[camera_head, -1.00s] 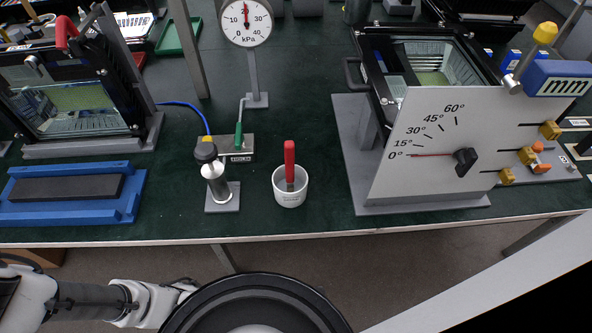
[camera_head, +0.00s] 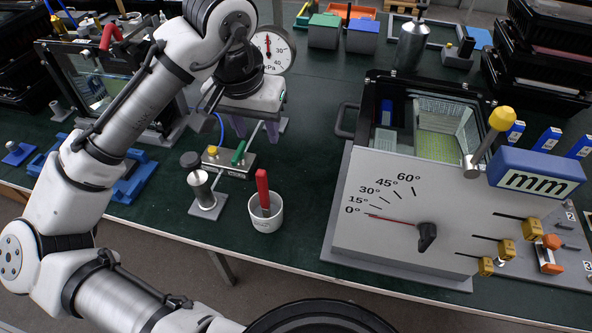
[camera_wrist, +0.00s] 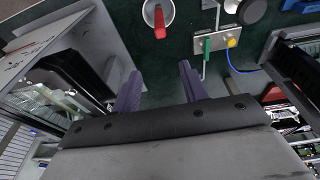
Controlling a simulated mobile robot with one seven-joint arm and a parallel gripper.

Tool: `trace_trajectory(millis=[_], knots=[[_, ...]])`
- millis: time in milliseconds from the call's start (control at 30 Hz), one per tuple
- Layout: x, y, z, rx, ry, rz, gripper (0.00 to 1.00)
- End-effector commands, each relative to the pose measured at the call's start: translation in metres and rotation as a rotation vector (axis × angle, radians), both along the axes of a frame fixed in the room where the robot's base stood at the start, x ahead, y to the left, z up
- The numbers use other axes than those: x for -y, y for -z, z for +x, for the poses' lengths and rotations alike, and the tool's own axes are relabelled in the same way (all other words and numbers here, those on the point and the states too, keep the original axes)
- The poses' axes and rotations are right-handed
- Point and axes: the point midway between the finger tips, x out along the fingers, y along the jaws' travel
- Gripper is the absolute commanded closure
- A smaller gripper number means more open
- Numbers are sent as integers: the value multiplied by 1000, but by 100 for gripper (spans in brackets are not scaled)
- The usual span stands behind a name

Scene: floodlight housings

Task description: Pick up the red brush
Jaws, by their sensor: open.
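The red brush (camera_head: 263,190) stands upright in a small white cup (camera_head: 266,214) near the front edge of the green table; only its red handle shows above the rim. It also shows at the top of the wrist view (camera_wrist: 159,22), in the cup (camera_wrist: 148,9). My gripper (camera_head: 258,128) is above the table, behind the cup and slightly left of it, with its purple fingers apart. In the wrist view my gripper (camera_wrist: 160,84) is open, with nothing between the fingers; the brush is beyond the fingertips.
A valve block with a green handle (camera_head: 238,153) and a metal cylinder with a black knob (camera_head: 201,187) stand left of the cup. A pressure gauge (camera_head: 274,48) is behind my gripper. The tilted-angle panel (camera_head: 400,225) stands to the right. Bare table lies between cup and panel.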

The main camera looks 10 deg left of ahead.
Motion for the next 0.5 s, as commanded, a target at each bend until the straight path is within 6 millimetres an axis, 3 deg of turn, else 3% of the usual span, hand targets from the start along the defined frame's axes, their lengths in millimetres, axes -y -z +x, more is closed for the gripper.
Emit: trace_trajectory(millis=[133,500], knots=[[-9,13,-14,-93,-22,23,56],[-8,79,-6,-92,-19,22,56]])
